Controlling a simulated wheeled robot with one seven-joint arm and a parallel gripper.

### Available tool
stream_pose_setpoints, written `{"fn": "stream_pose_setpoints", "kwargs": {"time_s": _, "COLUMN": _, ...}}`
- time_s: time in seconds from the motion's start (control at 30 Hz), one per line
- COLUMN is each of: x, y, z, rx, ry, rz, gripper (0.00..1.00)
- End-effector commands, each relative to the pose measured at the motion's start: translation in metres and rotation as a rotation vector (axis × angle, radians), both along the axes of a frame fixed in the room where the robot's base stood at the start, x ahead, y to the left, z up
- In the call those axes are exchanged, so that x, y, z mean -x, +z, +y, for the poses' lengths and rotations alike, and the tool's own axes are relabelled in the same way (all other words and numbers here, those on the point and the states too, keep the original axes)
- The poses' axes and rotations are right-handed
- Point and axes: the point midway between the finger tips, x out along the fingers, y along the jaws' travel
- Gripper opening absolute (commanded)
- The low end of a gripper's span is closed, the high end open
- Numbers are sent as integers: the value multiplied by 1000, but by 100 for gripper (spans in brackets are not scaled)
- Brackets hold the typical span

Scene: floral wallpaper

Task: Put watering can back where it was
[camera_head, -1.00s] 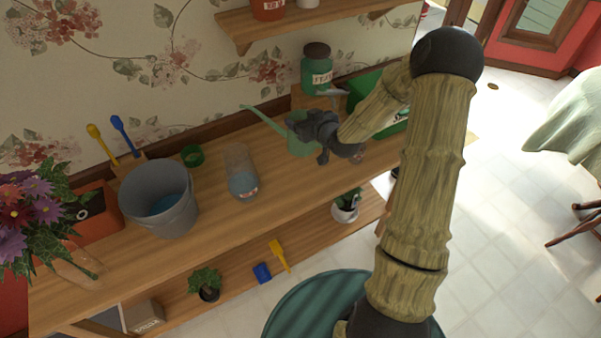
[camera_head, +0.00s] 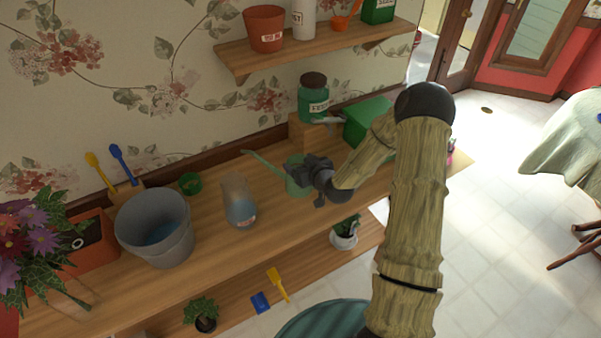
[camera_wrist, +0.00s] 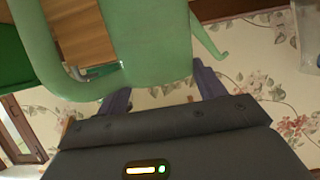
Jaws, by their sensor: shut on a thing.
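In the wrist view the can's body (camera_wrist: 150,40) fills the upper middle, with a curved green part at the left. The gripper's fingers (camera_wrist: 160,92) are shut on the can. Whether the can's base touches the bench is hidden.
A glass jar (camera_head: 238,202) and a grey bucket (camera_head: 155,228) stand left of the can. A wooden block (camera_head: 308,132) bearing a green jar (camera_head: 313,98) is behind it, with a green box (camera_head: 366,120) to the right. A shelf (camera_head: 325,45) hangs above.

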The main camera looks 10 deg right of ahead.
Motion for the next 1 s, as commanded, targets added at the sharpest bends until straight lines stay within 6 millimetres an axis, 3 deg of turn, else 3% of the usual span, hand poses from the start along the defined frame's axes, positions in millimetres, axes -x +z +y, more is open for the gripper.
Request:
{"fn": "stream_pose_setpoints", "kwargs": {"time_s": 0.37, "x": 0, "y": -3, "z": 0, "rx": -1, "ry": 0, "rz": -2, "gripper": 7}}
{"fn": "stream_pose_setpoints", "kwargs": {"time_s": 0.73, "x": 0, "y": -40, "z": 1, "rx": -1, "ry": 1, "rz": -1, "gripper": 7}}
{"fn": "stream_pose_setpoints", "kwargs": {"time_s": 1.0, "x": 0, "y": -43, "z": 0, "rx": 1, "ry": 1, "rz": -3, "gripper": 7}}
